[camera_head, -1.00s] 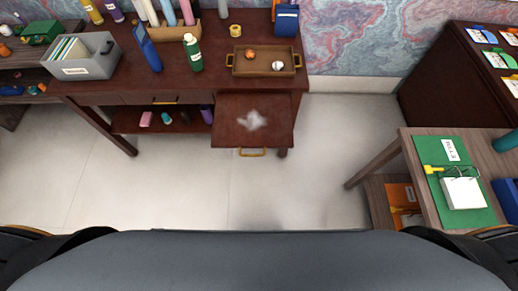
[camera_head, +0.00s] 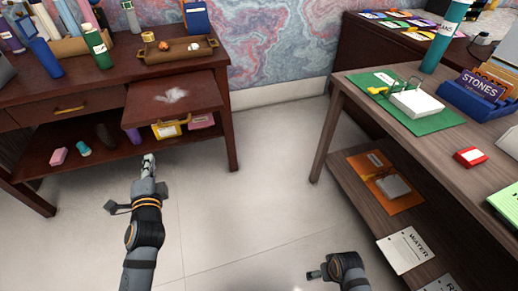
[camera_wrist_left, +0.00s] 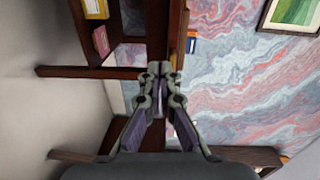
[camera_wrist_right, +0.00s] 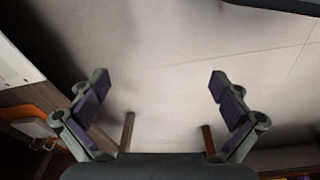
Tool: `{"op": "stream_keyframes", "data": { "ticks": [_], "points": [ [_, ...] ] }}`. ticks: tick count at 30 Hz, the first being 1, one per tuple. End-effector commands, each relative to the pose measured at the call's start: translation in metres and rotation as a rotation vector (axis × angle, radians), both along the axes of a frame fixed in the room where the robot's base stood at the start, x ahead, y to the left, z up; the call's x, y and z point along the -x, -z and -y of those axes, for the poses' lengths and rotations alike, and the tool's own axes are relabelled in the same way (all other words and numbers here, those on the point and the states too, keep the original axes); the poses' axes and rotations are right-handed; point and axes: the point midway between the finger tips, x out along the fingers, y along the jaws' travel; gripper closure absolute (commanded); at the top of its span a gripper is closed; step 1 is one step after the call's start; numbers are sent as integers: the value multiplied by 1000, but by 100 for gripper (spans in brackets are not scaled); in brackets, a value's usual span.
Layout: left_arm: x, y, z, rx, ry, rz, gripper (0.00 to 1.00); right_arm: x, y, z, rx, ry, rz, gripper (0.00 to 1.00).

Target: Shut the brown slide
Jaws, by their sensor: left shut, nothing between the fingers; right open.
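The brown slide (camera_head: 150,103) is a flat board with a pale smudge on top. It sticks out from the front of the dark brown desk.
A wooden tray (camera_head: 166,53) with small balls stands on the desk behind the slide. The lower shelf holds a pink item (camera_head: 58,156) and boxes. A side table (camera_head: 345,92) with a green mat stands at the right. Bare floor (camera_head: 262,165) lies between.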

Motion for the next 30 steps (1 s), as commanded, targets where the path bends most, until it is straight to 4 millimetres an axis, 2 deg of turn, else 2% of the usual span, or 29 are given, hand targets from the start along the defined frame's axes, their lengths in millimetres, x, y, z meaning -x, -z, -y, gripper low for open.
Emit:
{"op": "stream_keyframes", "data": {
  "ticks": [1, 4, 8, 11, 17, 24, 30],
  "points": [
    [3, -4, 0, -24, -4, 26, 100, -2, 6, -1, -2, -1, 5, 0],
    [6, -18, -1, -53, -10, 47, 100, -3, 0, -2, -3, -2, 3, 0],
    [4, -22, -1, -55, -10, 49, 100, -2, -4, -2, -3, -2, 3, 0],
    [-4, -23, -3, -55, -8, 50, 100, -3, -5, -2, -4, -3, 3, 0],
    [-41, -23, -14, -54, -9, 52, 100, -2, -10, -4, -6, -4, 1, 0],
    [-91, -22, -28, -52, -9, 51, 100, -2, -25, -7, -12, -8, 0, 0],
    [-119, -21, -37, -50, -9, 49, 100, -1, -40, -10, -18, -12, -3, 0]
  ]
}}
